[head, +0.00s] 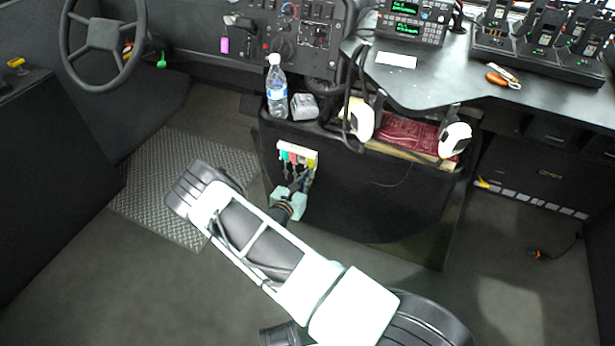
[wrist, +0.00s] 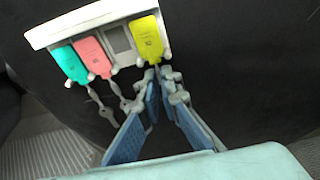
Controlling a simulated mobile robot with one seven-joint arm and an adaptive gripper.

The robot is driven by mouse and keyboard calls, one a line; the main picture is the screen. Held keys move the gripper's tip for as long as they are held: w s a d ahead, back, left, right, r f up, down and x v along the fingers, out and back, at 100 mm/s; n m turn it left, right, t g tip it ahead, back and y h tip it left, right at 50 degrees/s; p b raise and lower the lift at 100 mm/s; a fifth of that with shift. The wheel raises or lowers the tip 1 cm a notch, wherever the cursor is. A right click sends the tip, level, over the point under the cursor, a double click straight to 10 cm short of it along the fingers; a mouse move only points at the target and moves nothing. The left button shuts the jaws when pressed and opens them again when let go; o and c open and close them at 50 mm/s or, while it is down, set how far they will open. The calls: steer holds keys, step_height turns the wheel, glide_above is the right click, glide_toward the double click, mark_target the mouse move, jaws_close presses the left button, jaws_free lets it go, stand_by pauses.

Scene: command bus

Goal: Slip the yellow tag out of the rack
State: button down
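The white rack (wrist: 95,22) hangs on the dark console front; it also shows in the head view (head: 297,148). The yellow tag (wrist: 148,42) sits in its right end slot; in the head view it is small (head: 310,163). A teal tag (wrist: 71,65) and a pink tag (wrist: 94,58) hang to its left, with keys below. One slot between pink and yellow is empty. My gripper (wrist: 161,76) has its blue-padded fingers just below the yellow tag, with a narrow gap between them. Anything hanging under the yellow tag is hidden by the fingers.
A water bottle (head: 276,87) and a grey object (head: 304,107) stand on the console above the rack. Cords and white handpieces (head: 361,119) hang to the right. The steering wheel (head: 104,35) is at far left. The floor around my arm is clear.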

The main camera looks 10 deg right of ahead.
steer(key=shift+s+a, duration=0.15)
steer(key=shift+s, duration=0.05)
steer(key=shift+p+v, duration=0.35)
steer(key=shift+v, duration=0.6)
steer(key=shift+s+f, duration=0.1)
steer(key=shift+f, duration=0.1)
steer(key=shift+f+p+v, duration=0.2)
steer(key=shift+v, duration=0.75)
steer(key=shift+f+p+v, duration=0.2)
steer(key=shift+p+v, duration=0.05)
steer(key=shift+v, duration=0.75)
steer(key=shift+f+p+v, duration=0.15)
steer(key=shift+p+v, duration=0.05)
steer(key=shift+v, duration=0.75)
steer(key=shift+s+a, duration=0.1)
